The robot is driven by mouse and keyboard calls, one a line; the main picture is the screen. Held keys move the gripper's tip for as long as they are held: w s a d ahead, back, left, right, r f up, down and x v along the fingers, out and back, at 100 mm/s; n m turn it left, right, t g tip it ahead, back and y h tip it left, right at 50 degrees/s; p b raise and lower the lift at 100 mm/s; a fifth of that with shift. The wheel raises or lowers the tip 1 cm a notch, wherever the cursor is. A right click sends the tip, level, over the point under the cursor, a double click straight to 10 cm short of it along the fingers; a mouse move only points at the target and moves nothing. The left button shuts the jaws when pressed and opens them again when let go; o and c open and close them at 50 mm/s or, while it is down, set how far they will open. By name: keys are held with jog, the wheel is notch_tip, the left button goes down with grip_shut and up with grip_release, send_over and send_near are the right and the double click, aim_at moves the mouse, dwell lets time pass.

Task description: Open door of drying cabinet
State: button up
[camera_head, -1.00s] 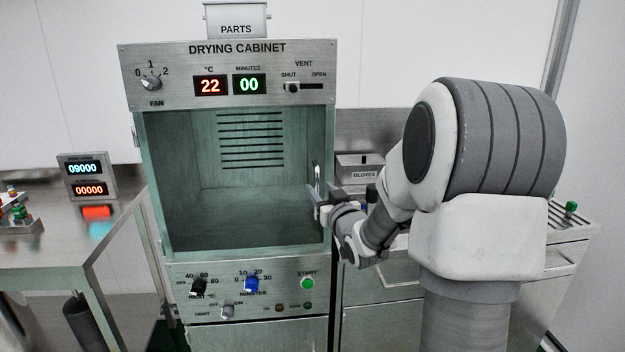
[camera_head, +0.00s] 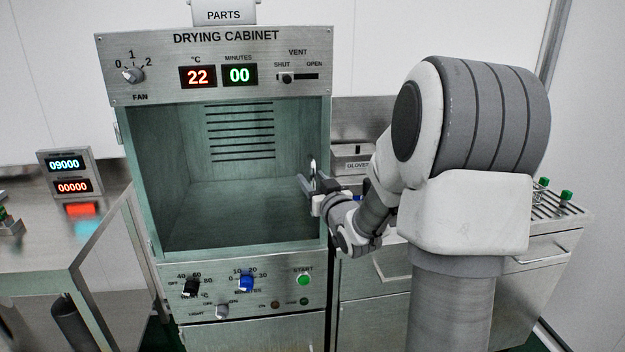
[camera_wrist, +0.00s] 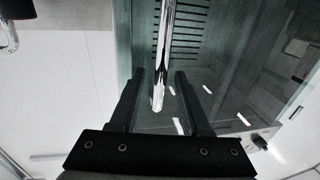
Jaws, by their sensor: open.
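The drying cabinet (camera_head: 215,65) stands in the middle of the head view. Its door (camera_head: 220,210) looks shut, with a clear pane showing the empty inside and the slotted back wall. The upright metal door handle (camera_head: 313,166) is at the pane's right edge, partly hidden by my gripper. My gripper (camera_head: 307,183) is at the handle, its fingers open. In the wrist view, the bright handle bar (camera_wrist: 165,45) runs down between the two dark fingers of my gripper (camera_wrist: 160,76), with a gap visible on each side.
A steel bench (camera_head: 95,225) with a counter display (camera_head: 70,173) is at the left. The cabinet's control panel (camera_head: 262,290) lies below the door.

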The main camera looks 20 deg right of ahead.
grip_shut()
dwell(1.3)
